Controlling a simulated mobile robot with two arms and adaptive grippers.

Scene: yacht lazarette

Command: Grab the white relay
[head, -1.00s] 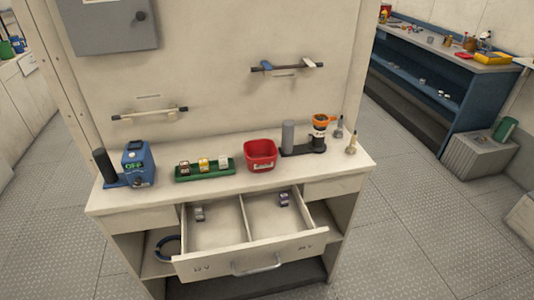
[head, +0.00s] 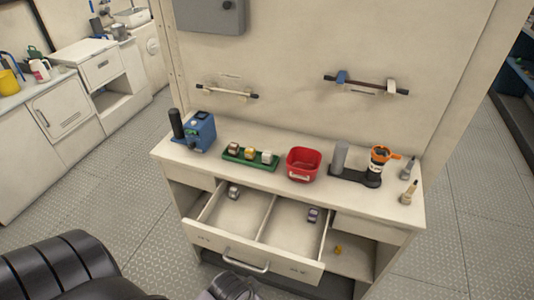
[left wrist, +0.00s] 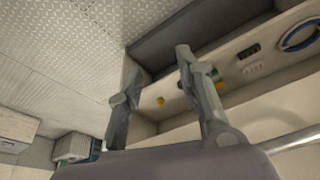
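The white relay (head: 267,157) sits at the right end of a green tray (head: 235,158) on the cabinet top. A yellow relay (head: 250,153) and a dark red relay (head: 234,148) stand to its left in the same tray. My left arm comes in at the lower left of the head view. A grey part of my left gripper (head: 228,288) shows at the bottom edge, in front of the drawer and well away from the relay. In the left wrist view my left gripper (left wrist: 157,68) has its fingers apart with nothing held. My right gripper is not in view.
An open drawer (head: 249,244) juts out below the tray, holding small grey parts. A red bin (head: 303,164) stands right of the tray, and a blue device (head: 199,132) left of it. A black stand (head: 355,176) is farther right. A small yellow thing (head: 338,250) lies on the lower shelf.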

